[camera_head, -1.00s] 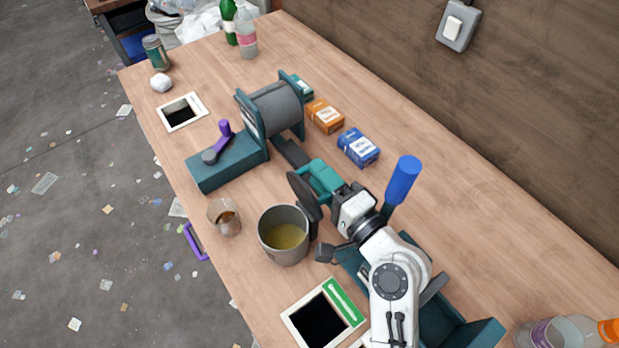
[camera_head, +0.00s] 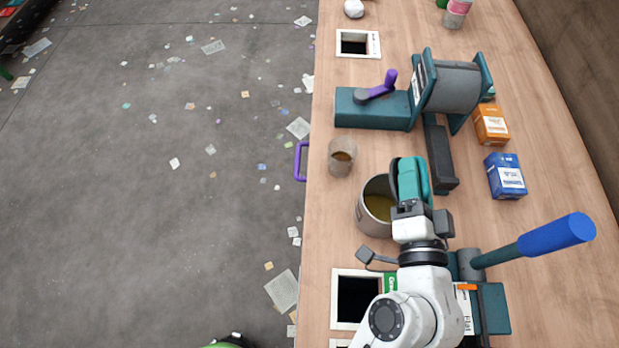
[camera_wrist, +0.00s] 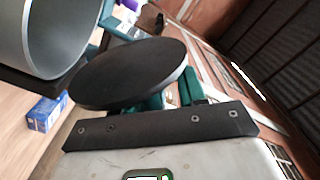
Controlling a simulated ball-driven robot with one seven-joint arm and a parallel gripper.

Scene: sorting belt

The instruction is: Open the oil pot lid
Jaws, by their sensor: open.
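The grey oil pot (camera_head: 363,217) stands on the bench in the head view, its mouth uncovered enough to show yellow oil inside. My gripper (camera_head: 409,178), with teal fingers, is open at the pot's right rim and hides part of it. The dark round lid (camera_head: 393,178) is raised, nearly edge-on, along the left side of the fingers. In the wrist view the lid (camera_wrist: 130,73) is a black disc in front of the teal fingers (camera_wrist: 170,98), covering part of them. I cannot tell whether they touch it.
A glass (camera_head: 341,160) stands left of the pot. A drum machine (camera_head: 455,85) with a purple-handled crank is behind. Orange (camera_head: 491,125) and blue (camera_head: 505,178) boxes lie to the right. A blue-handled lever (camera_head: 555,236) rises right of my arm. A square hole (camera_head: 340,300) is in front.

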